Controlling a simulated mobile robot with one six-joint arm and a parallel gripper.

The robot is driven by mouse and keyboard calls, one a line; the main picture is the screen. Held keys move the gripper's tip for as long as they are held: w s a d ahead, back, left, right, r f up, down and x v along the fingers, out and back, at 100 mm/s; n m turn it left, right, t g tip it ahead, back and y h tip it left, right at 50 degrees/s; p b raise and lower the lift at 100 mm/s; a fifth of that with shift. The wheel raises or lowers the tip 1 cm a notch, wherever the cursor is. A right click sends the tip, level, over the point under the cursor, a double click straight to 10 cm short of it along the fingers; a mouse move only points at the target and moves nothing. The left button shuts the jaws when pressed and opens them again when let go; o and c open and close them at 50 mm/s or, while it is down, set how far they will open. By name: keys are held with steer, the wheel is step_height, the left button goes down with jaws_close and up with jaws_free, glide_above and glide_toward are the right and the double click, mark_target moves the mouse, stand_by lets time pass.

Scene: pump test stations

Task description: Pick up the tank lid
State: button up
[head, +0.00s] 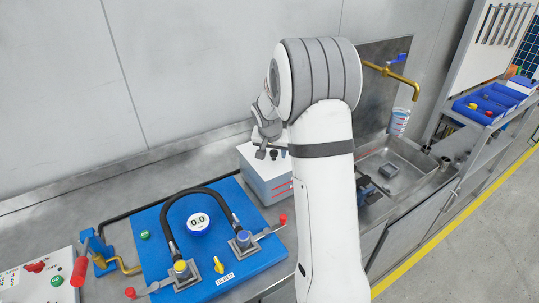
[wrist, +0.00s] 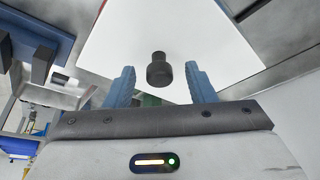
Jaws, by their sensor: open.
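The tank lid (wrist: 210,45) is a white flat panel with a black knob (wrist: 159,70) standing up from it in the wrist view. In the head view the white tank (head: 262,188) with red marks on its side stands on the counter, its top partly hidden by my arm. My gripper (wrist: 161,78) is open, with its blue fingers on either side of the knob in the picture. The fingers show clear gaps to the knob; I cannot tell how far above the lid they are.
A blue pump board (head: 165,270) with a black hose, gauge and red-tipped levers lies left of the tank. A sink (head: 405,170) with a brass tap (head: 405,80) is to the right. Farther right is a shelf with blue bins (head: 485,108).

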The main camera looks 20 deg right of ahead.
steer(key=shift+c, duration=0.2)
jaws_close()
stand_by(0.3)
steer(key=shift+r, duration=0.15)
